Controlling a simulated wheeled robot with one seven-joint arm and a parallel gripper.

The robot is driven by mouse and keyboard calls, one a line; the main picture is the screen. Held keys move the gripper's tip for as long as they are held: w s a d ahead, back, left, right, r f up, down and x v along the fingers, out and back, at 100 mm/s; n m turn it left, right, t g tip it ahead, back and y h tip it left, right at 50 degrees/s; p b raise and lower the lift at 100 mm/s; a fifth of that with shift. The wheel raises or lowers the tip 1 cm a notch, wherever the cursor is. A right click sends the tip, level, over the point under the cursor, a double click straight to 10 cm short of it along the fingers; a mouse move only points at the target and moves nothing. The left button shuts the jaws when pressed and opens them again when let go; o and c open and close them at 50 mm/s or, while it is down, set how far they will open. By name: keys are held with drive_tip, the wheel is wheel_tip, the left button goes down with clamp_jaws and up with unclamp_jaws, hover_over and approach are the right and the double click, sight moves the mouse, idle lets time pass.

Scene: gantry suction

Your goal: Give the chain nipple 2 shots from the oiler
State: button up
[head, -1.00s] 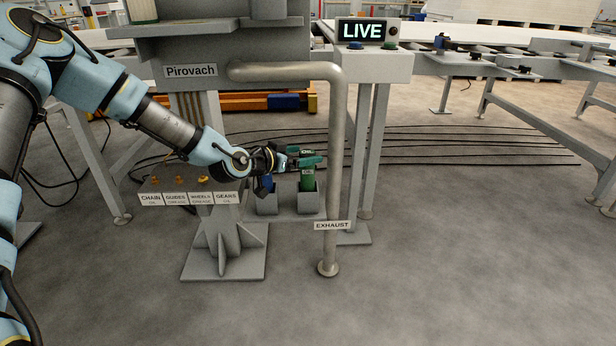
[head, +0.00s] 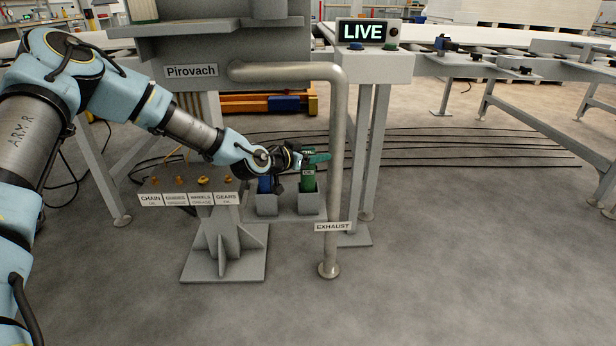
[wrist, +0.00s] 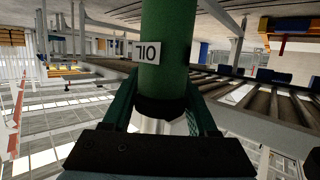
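The oiler (head: 308,182), a green cylinder with a white OIL label, stands upright in the right grey holder. My gripper (head: 318,158) is at its upper part, with a teal finger crossing in front of it. In the wrist view the oiler (wrist: 166,25) rises between the two fingers (wrist: 163,95), and its label appears upside down. The fingers lie close along both sides; whether they press on it I cannot tell. The chain nipple (head: 155,181) is a small orange-brass fitting above the CHAIN OIL label, at the left end of the grey nipple block, well left of my gripper.
More nipples (head: 203,180) follow, above labels for guides, wheels and gears. A blue item (head: 265,185) sits in the left holder (head: 267,205). The vertical exhaust pipe (head: 337,180) stands just right of the oiler. A lit LIVE sign (head: 361,31) is above. The floor in front is clear.

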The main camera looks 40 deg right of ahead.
clamp_jaws()
idle(0.7)
